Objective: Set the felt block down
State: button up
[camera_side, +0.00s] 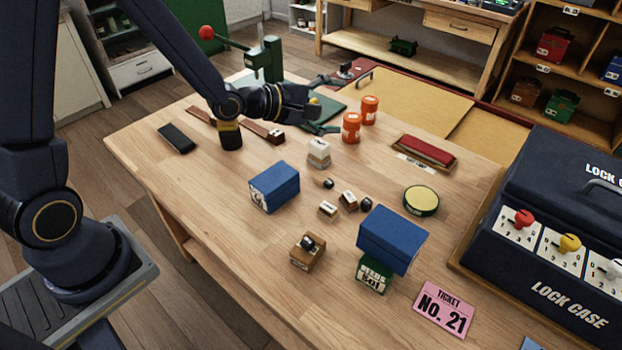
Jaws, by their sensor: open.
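My gripper (326,105) is over the far middle of the table, pointing right, with its two dark fingers spread apart. I see nothing clamped between them. A small block with a pale top and greyish lower part (319,153) stands upright on the wood just below and in front of the gripper, apart from the fingers. It may be the felt block, but its material is too small to tell. A small yellow spot shows beside the gripper's palm; I cannot tell what it is.
Two orange jars (351,127) stand right of the gripper. Blue boxes (275,187), small blocks (328,209), a yellow-topped round tin (421,200) and a red pad (425,150) lie nearer. A dark lock case (545,225) fills the right. The table's left front (215,190) is clear.

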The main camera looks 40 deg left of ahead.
notch_tip(320, 180, down, 12)
jog(key=d+n+h, duration=0.1)
jog(key=n, duration=1.2)
send_near(345, 201)
jog(key=shift+w+d+r+g+y, duration=0.1)
jog(key=shift+w+d+g+y, duration=0.2)
jog(key=shift+w+d, duration=0.65)
jog(key=shift+w+a+f, duration=0.2)
jog(key=shift+w+f, duration=0.05)
jog(key=x, duration=0.7)
jog(key=shift+a, duration=0.1)
jog(key=c, duration=1.2)
notch_tip(345, 201, up, 13)
jog(key=s+a, duration=0.3)
jog(key=w+d+f, duration=0.1)
jog(key=w+f, duration=0.2)
jog(key=w, duration=0.1)
jog(key=w+d+f, duration=0.1)
jog(key=w+f, duration=0.1)
jog(key=w, duration=0.2)
jog(key=w+f, duration=0.3)
jog(key=w, duration=0.1)
jog(key=shift+w+d+f, duration=0.25)
jog(key=shift+d+f, duration=0.05)
jog(key=shift+d, duration=0.1)
jog(key=shift+w+d+f, duration=0.1)
jog(key=shift+w+f, duration=0.3)
jog(key=shift+f, duration=0.1)
jog(key=shift+w+f, duration=0.1)
jog(key=shift+f, duration=1.5)
